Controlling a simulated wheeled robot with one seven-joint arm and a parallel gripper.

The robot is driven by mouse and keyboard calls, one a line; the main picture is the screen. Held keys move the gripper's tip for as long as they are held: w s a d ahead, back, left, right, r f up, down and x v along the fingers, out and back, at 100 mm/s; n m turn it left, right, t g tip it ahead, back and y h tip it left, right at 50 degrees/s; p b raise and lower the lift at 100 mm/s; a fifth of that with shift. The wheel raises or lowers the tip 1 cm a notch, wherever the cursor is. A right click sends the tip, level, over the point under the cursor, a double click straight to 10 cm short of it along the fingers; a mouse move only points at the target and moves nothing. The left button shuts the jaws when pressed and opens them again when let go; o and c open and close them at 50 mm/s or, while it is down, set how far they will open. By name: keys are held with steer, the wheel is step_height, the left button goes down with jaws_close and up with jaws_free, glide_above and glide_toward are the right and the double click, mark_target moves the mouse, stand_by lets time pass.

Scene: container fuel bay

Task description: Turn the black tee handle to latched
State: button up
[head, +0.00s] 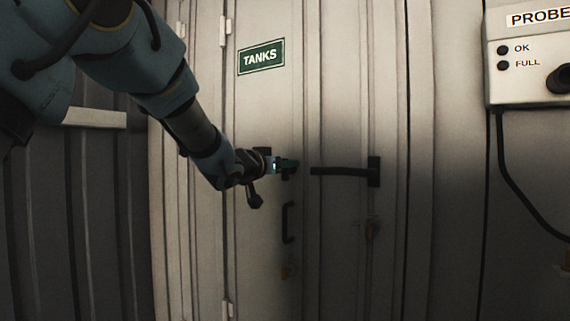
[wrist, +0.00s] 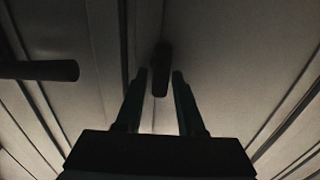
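The black tee handle (wrist: 161,60) shows in the wrist view as a short dark bar, end on to the camera and roughly upright in the picture. My gripper (wrist: 160,74) is open, one finger on each side of the bar, with a narrow gap visible on both sides. I cannot tell how deep the bar lies between the fingers. In the head view my gripper (head: 289,163) is at the pale door, left of the long lever, and hides most of the tee handle. The latch mark is not readable.
A long black lever (head: 340,171) lies horizontal just right of my gripper; it also shows at the left in the wrist view (wrist: 40,70). A black pull handle (head: 288,222) is below. A TANKS sign (head: 261,57) is above. A probe box (head: 530,75) hangs at right.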

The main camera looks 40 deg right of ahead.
jaws_close()
steer(key=shift+f+b, duration=0.1)
steer(key=shift+b, duration=0.2)
steer(key=m+b, duration=0.3)
steer(key=shift+s+f, duration=0.15)
steer(key=shift+s+d+f+m+b, duration=0.1)
steer(key=shift+s+m+b, duration=0.05)
steer(key=shift+m+b, duration=2.05)
steer(key=shift+s+a+f+m+b, duration=0.15)
steer(key=shift+m+b, duration=1.4)
steer(key=shift+m, duration=1.25)
steer(key=shift+s+d+f+m+b, duration=0.1)
steer(key=shift+s+d+m+b, duration=0.05)
steer(key=shift+m+b, duration=2.05)
steer(key=shift+m+p, duration=0.3)
steer(key=shift+m, duration=0.1)
steer(key=shift+r, duration=0.1)
